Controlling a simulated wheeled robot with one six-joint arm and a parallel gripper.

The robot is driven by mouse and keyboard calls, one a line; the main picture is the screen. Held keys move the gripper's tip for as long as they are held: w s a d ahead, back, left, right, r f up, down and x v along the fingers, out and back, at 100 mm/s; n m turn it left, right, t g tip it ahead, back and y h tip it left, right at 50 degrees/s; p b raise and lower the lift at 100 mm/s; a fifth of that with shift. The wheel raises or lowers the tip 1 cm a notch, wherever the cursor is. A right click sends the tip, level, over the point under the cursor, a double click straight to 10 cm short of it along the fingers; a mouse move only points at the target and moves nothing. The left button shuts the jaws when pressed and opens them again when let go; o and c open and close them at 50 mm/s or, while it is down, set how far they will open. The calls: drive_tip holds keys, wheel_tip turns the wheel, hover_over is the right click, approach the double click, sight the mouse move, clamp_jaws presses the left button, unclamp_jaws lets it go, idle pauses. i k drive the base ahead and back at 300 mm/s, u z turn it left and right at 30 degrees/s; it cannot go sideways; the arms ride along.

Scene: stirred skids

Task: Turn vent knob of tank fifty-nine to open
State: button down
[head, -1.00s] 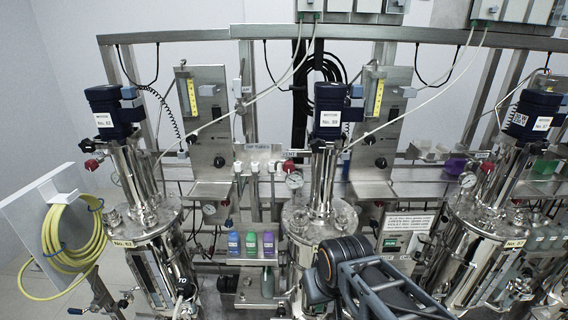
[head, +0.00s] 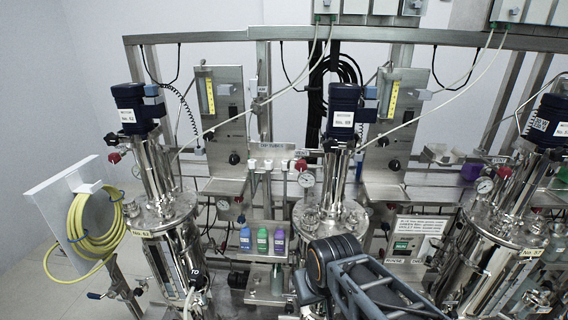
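The middle tank (head: 328,218) is a steel vessel with a blue motor (head: 342,112) on top. Its number tag is too small to read surely. A red vent knob (head: 301,165) sits under a VENT label, just above a round gauge (head: 306,180), left of the motor column. Similar red knobs show at the left tank (head: 114,158) and the right tank (head: 504,172). Whether the knobs are open or closed cannot be told. My arm (head: 365,285) crosses the bottom, in front of the middle tank's lower part. My gripper does not show.
A yellow hose (head: 95,225) hangs on a white panel at left. Blue, green and purple bottles (head: 262,240) stand on a low shelf. A printed sign (head: 419,225) is right of the middle tank. Rails and cables run behind the tanks; floor shows at lower left.

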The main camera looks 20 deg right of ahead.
sight(301, 165)
drive_tip(key=u, duration=0.15)
drive_tip(key=k, duration=0.45)
drive_tip(key=z, duration=0.3)
drive_tip(key=i, duration=0.5)
drive_tip(key=u, duration=0.05)
drive_tip(key=k, duration=0.5)
drive_tip(key=u, duration=1.8)
drive_tip(key=i, duration=1.35)
drive_tip(key=z, duration=2.1)
